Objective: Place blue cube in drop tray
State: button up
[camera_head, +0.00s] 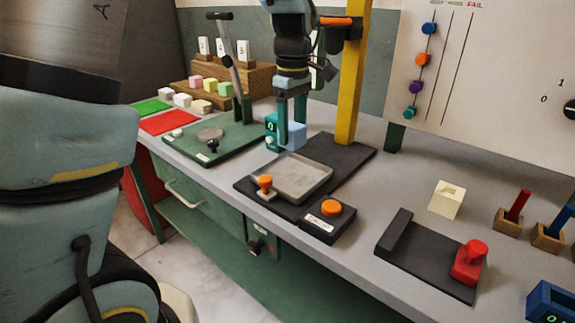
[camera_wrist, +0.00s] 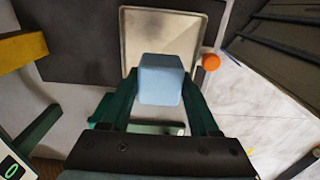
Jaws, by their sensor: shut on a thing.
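A light blue cube (camera_head: 294,137) is between the fingers of my gripper (camera_head: 290,122), which is shut on it. The wrist view also shows the cube (camera_wrist: 160,80) between the two green fingers. A shallow grey metal tray (camera_head: 303,180), which looks like the drop tray, lies on a black base below the yellow post. In the head view the cube is just behind and left of this tray. In the wrist view the tray (camera_wrist: 165,28) shows empty beyond the cube, which overlaps its near edge. The cube's exact height above the bench is hard to tell.
A yellow post (camera_head: 354,85) rises behind the tray. An orange knob (camera_head: 265,183) stands at its front left, and a black box with an orange button (camera_head: 331,208) is to its right. A teal device with a display (camera_head: 270,130) is close left of the cube. A green press (camera_head: 215,137) stands farther left.

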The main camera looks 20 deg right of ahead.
notch_tip(320, 180, down, 9)
jog(key=shift+r+p, duration=0.1)
jog(key=shift+p, duration=0.55)
jog(key=o, duration=1.3)
